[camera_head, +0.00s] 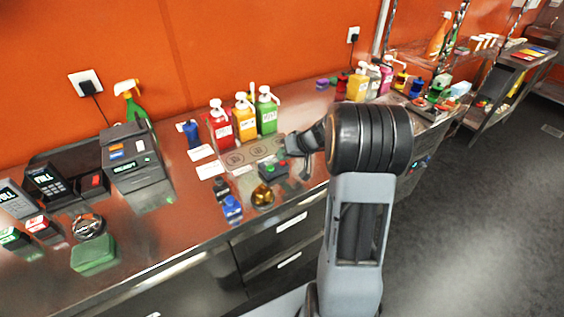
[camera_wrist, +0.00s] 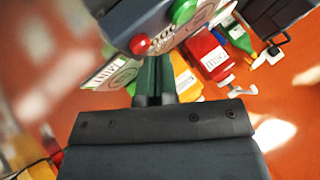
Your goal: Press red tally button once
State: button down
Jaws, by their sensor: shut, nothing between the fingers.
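The tally box (camera_head: 272,171) is a small dark box on the steel counter with a green and a red button on top. In the wrist view, the round red button (camera_wrist: 140,43) is near the upper middle and the larger green button (camera_wrist: 183,11) is to its upper right. My gripper (camera_wrist: 158,70) is shut and empty. Its fingertips appear close to the box, below and slightly right of the red button in the wrist view. Contact cannot be told. In the head view my gripper (camera_head: 298,155) is just right of the box, partly covering the area beside it.
Red (camera_head: 220,129), yellow (camera_head: 245,124) and green (camera_head: 267,117) pump bottles stand behind the box. A brass bell-like object (camera_head: 262,196) and a blue item (camera_head: 232,208) sit in front of it. A printer (camera_head: 135,160) stands left. The orange wall closes off the back.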

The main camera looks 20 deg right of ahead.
jog(key=shift+r, duration=0.5)
jog(key=shift+r+p, duration=1.15)
jog(key=shift+r, duration=1.4)
